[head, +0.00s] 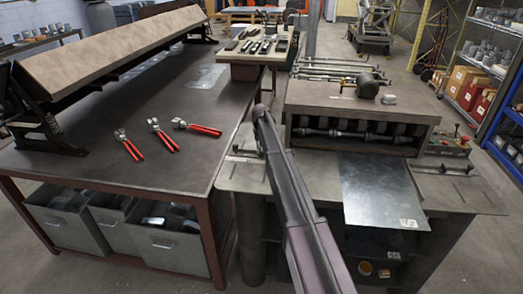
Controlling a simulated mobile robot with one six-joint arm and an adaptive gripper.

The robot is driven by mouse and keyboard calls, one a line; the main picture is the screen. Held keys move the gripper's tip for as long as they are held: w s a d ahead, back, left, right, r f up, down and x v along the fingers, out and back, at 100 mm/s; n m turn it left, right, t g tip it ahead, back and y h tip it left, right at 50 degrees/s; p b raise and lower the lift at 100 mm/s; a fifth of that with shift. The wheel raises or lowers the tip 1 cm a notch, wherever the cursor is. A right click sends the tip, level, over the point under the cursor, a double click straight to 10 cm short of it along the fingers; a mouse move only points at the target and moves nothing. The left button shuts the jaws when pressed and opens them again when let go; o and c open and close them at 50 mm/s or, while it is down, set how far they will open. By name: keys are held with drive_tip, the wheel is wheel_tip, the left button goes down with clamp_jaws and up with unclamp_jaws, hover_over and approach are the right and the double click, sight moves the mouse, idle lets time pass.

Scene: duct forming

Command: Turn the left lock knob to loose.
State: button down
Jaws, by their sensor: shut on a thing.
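The roll forming machine (305,170) stands right of centre in the head view, with a bank of rollers in its housing. A thin guide bar with small dark fittings (236,151) lies on the left of its top, close to my arm. The left lock knob is not clearly distinguishable there. My arm reaches up from the bottom across the left part of the machine. My gripper is not visible; the arm's far end hides that area. A matching bar with small knobs (443,169) lies at the right end.
A flat metal sheet (378,190) lies on the machine's front. A dark workbench (180,175) on the left carries red-handled tools (163,137) and a long folding brake (125,45). A tool table (247,55) stands behind. The floor right of the machine is partly open.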

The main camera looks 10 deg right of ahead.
sight(261, 152)
drive_tip(key=c, duration=0.7)
unclamp_jaws()
wheel_tip(261, 152, up, 13)
drive_tip(key=s+p, duration=0.1)
drive_tip(key=p, duration=1.2)
drive_tip(key=shift+s, duration=0.25)
drive_tip(key=shift+f, duration=0.15)
wheel_tip(261, 152, down, 13)
drive_tip(key=b, duration=1.3)
drive_tip(key=shift+f+b, duration=0.2)
drive_tip(key=shift+b, duration=0.1)
